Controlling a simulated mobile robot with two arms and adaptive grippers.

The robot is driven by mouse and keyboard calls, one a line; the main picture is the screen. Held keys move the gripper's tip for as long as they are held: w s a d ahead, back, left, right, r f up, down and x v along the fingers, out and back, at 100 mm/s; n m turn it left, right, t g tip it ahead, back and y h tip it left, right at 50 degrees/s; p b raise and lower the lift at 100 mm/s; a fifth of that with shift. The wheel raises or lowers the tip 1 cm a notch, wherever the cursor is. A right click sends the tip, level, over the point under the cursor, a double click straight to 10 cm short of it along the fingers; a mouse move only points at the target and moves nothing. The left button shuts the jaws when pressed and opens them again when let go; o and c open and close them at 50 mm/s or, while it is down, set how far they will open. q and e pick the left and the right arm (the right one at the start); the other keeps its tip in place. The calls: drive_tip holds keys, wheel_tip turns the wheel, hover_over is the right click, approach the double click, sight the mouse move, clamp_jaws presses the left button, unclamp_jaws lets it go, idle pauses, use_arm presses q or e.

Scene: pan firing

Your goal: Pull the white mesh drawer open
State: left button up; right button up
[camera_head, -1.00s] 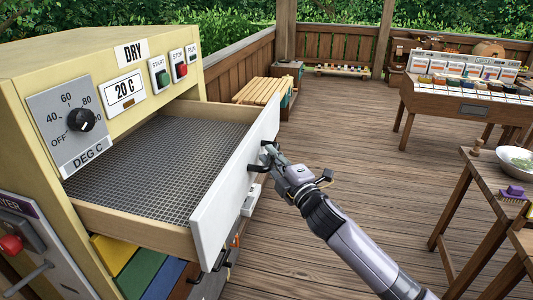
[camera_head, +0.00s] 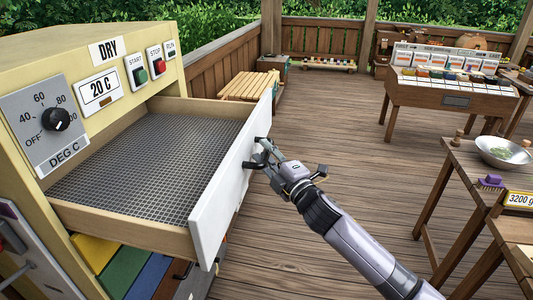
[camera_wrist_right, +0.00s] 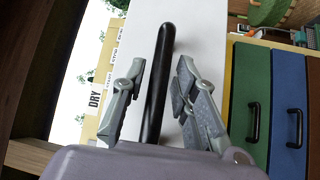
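The white mesh drawer (camera_head: 222,190) is pulled well out of the yellow DRY cabinet (camera_head: 75,65). Its grey mesh floor (camera_head: 150,165) is bare, with wooden sides and a white front. My right gripper (camera_head: 260,155) is at the handle on that front. In the right wrist view the black bar handle (camera_wrist_right: 159,80) stands between the two fingers of my right gripper (camera_wrist_right: 157,90), the white front (camera_wrist_right: 205,30) behind it. Narrow gaps show on both sides of the handle, so the fingers look open around it. My left gripper is not in view.
Coloured drawers with black handles, including a green one (camera_wrist_right: 250,100) and a blue one (camera_wrist_right: 288,110), lie below. A side table with a bowl (camera_head: 502,152) stands at the right. A bench (camera_head: 455,97) with coloured samples stands farther back. The floor (camera_head: 340,130) between is clear.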

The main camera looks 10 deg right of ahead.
drive_tip(key=shift+o, duration=0.6)
drive_tip(key=shift+s, duration=0.1)
drive_tip(key=v, duration=1.2)
drive_tip(key=d+f+m+g+h+b, duration=0.1)
drive_tip(key=d+f+m+g+h, duration=0.3)
drive_tip(key=f, duration=1.3)
drive_tip(key=d+f+m+h+b, duration=0.2)
drive_tip(key=d+f+m, duration=0.35)
drive_tip(key=f, duration=1.15)
drive_tip(key=s+d+f+m+g+h, duration=0.1)
drive_tip(key=s+d+f+m+g, duration=0.1)
drive_tip(key=s+f, duration=0.7)
drive_tip(key=s+d+f+m+g+h, duration=0.1)
drive_tip(key=s+d+f+m+g, duration=0.3)
drive_tip(key=f, duration=0.8)
drive_tip(key=s+a+f+m+g+b, duration=0.1)
drive_tip(key=s+f, duration=0.5)
drive_tip(key=s, duration=0.6)
drive_tip(key=s+a+f+m+g+b, duration=0.1)
drive_tip(key=s+f+g, duration=0.2)
drive_tip(key=s, duration=1)
drive_tip(key=s+a+f+m+g, duration=0.2)
drive_tip(key=s+f, duration=0.8)
drive_tip(key=s, duration=0.2)
drive_tip(key=shift+s+h+b, duration=0.15)
drive_tip(key=shift+h+b, duration=0.15)
drive_tip(key=shift+b, duration=0.1)
